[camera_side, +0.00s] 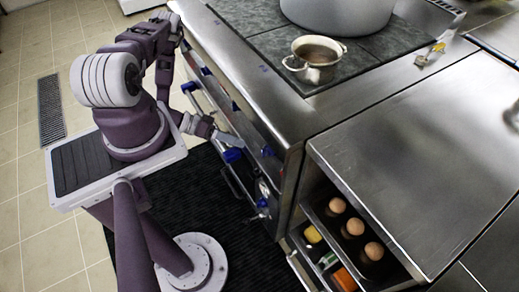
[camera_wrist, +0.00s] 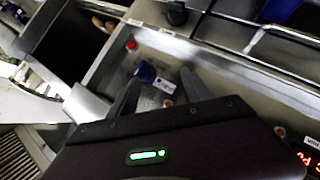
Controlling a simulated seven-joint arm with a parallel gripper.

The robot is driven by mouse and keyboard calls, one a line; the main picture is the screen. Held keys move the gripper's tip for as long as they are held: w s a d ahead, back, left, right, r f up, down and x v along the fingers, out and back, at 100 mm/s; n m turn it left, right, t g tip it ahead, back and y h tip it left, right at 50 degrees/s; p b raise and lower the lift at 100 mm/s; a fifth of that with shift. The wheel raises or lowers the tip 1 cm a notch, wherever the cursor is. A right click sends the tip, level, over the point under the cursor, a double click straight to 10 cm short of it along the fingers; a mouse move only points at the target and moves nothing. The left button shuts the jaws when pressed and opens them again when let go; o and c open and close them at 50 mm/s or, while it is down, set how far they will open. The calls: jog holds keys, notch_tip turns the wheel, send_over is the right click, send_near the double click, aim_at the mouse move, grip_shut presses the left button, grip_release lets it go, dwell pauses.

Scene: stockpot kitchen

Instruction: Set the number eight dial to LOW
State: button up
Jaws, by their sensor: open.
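A blue dial (camera_wrist: 145,72) sits on the steel front panel in the wrist view, with a small white label (camera_wrist: 165,86) beside it. I cannot read its number or setting, so I cannot tell whether it is the number eight dial. My gripper (camera_wrist: 160,78) is open, its two dark fingers pointing at the panel on either side of the dial and label. I cannot tell whether either finger touches the dial. In the side view my gripper (camera_side: 232,140) reaches toward the stove front, near a blue knob (camera_side: 232,155) and another blue knob (camera_side: 268,151).
A red button (camera_wrist: 131,44), a black knob (camera_wrist: 176,12) and a red digital display (camera_wrist: 308,158) show around the dial. Handle rails (camera_side: 235,183) stick out from the stove front. A pot (camera_side: 318,74) stands on top. An open drawer with eggs (camera_side: 337,206) is at right.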

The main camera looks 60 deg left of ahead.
aim_at(267, 151)
jog(key=w+d+n+t, duration=0.1)
jog(key=w+d, duration=0.1)
jog(key=w+d+f+n+t, duration=0.1)
jog(key=w+d, duration=0.1)
jog(key=w+d+n+t, duration=0.1)
jog(key=w+d, duration=0.1)
jog(key=d, duration=0.1)
jog(key=shift+f+n+t, duration=0.3)
jog(key=shift+f+t, duration=0.05)
jog(key=shift+t, duration=0.05)
jog(key=shift+s+a, duration=0.1)
grip_shut()
